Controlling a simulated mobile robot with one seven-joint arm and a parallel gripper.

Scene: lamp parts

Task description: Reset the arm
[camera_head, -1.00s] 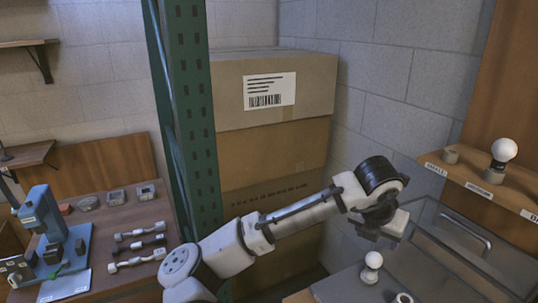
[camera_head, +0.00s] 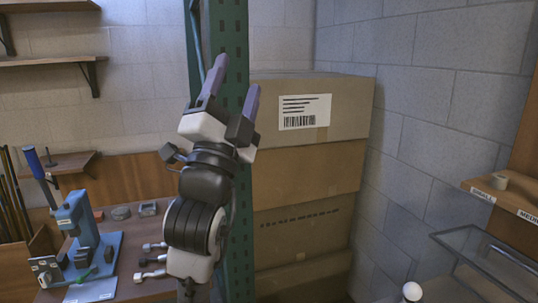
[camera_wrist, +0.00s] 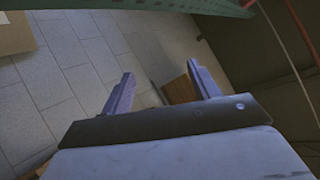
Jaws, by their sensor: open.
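My gripper (camera_head: 232,90) is raised in front of the green post in the head view, its two purple-grey fingers pointing up and spread apart with nothing between them. In the wrist view my gripper (camera_wrist: 160,90) is also open and empty, facing the block wall. A white bulb (camera_head: 412,291) shows at the bottom edge of the head view, well to the right of and below my gripper.
A green perforated post (camera_head: 232,30) stands behind my gripper, with stacked cardboard boxes (camera_head: 310,180) to its right. A blue press (camera_head: 75,225) and several small parts occupy the left bench. A labelled shelf (camera_head: 480,190) and glass-lidded case (camera_head: 490,258) are at right.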

